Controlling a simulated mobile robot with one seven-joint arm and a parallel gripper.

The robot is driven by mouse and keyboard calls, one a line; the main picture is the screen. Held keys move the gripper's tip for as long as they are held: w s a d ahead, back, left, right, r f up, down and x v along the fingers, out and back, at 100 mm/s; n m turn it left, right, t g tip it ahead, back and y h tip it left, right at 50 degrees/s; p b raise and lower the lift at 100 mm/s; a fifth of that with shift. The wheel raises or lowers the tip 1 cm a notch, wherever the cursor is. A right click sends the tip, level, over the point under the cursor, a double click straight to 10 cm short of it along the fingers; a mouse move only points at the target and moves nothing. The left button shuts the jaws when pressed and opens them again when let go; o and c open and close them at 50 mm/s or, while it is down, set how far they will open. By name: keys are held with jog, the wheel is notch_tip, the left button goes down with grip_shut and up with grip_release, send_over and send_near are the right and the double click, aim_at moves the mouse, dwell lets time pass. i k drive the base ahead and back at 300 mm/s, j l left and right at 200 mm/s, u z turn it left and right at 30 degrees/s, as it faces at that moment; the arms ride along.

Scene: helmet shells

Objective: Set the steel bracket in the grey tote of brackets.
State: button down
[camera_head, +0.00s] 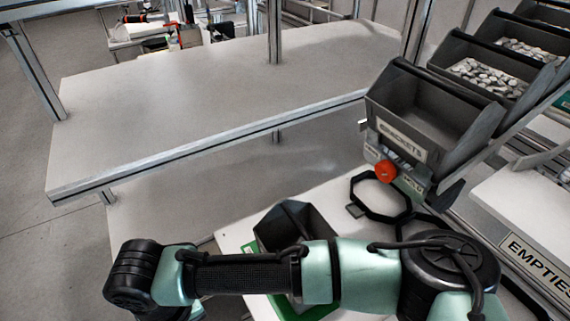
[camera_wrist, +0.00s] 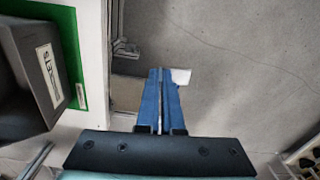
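A grey tote (camera_head: 318,226) sits on a green-edged mat on the white bench, partly hidden behind my arm. In the wrist view the tote (camera_wrist: 22,75) is at the left, with a label ending in "ETS"; its contents do not show. My gripper (camera_wrist: 166,72) has its blue fingers close together, with a thin grey strip between them. A pale, flat piece, seemingly the steel bracket (camera_wrist: 181,76), sticks out to the right at the fingertips. My gripper is to the right of the tote, beyond the bench edge and over the floor. The head view does not show the fingers.
A dark, empty-looking bin (camera_head: 425,118) with a hard-to-read label stands on the rack at right. Bins of small pale parts (camera_head: 490,78) are behind it. A red button (camera_head: 386,171) and black ring frame (camera_head: 380,196) are near the tote. A long grey table (camera_head: 190,95) is mostly clear.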

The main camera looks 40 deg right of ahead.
aim_at(401, 144)
jog(key=k+l+u, duration=0.25)
jog(key=k+z, duration=0.1)
jog(key=z, duration=0.3)
jog(key=k+l+z, duration=0.1)
jog(key=z, duration=0.3)
jog(key=l+z, duration=0.15)
jog(key=z, duration=0.25)
